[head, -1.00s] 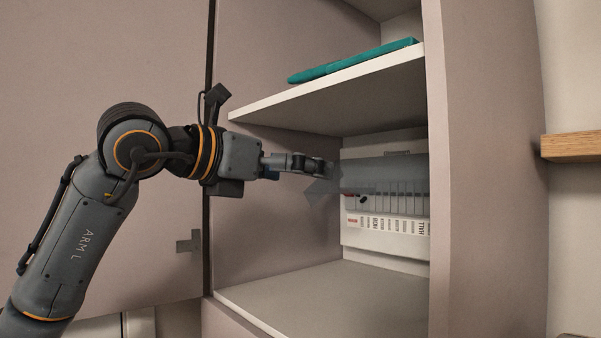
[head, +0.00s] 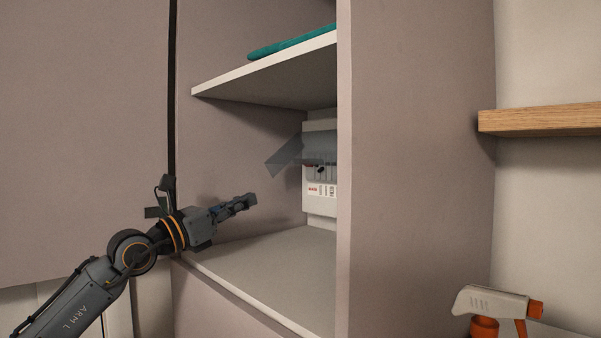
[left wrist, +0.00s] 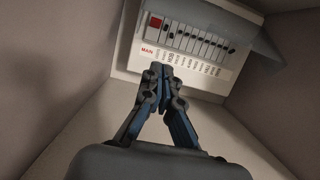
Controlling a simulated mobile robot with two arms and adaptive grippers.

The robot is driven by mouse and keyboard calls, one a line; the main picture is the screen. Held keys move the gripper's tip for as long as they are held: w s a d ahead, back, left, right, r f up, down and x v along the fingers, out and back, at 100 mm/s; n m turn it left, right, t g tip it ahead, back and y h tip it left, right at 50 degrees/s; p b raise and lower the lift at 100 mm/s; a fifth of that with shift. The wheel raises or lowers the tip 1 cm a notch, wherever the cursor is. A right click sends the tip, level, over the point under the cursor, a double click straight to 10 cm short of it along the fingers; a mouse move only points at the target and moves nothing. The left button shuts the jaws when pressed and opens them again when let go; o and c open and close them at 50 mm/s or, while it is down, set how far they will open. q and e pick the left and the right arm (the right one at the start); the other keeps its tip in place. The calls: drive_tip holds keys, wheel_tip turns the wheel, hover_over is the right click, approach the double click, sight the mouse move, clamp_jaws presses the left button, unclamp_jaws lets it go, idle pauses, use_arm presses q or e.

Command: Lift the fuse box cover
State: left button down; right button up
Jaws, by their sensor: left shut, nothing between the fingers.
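The fuse box (head: 321,205) is a white panel on the back wall of the cupboard's middle compartment, partly hidden by the right cupboard side. Its grey cover (head: 286,158) stands out from the panel, raised and slanting, with the switches bared below it. In the left wrist view the fuse box (left wrist: 185,58) shows a red main switch and a row of switches with labels. My left gripper (head: 248,201) is shut and empty, lower than the cover and in front of the box, apart from both. Its tips also show in the left wrist view (left wrist: 165,75). My right gripper is out of view.
A shelf (head: 265,82) with a teal item (head: 290,43) is above. The compartment floor (head: 275,265) is clear. The cupboard's right side wall (head: 415,170) stands beside the opening. A wooden shelf (head: 540,119) and a spray bottle (head: 495,303) are at the right.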

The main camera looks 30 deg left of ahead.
use_arm(q)
drive_tip(key=p+x, duration=0.7)
drive_tip(key=x, duration=0.4)
drive_tip(key=s+a+r+p, duration=0.1)
drive_tip(key=r+p, duration=0.1)
drive_tip(key=r, duration=0.3)
drive_tip(key=s+r+p, duration=0.2)
drive_tip(key=r+p, duration=0.1)
drive_tip(key=r, duration=0.3)
drive_tip(key=shift+s+a+p, duration=0.35)
drive_tip(key=shift+a, duration=0.05)
drive_tip(key=shift+r, duration=0.15)
idle(0.3)
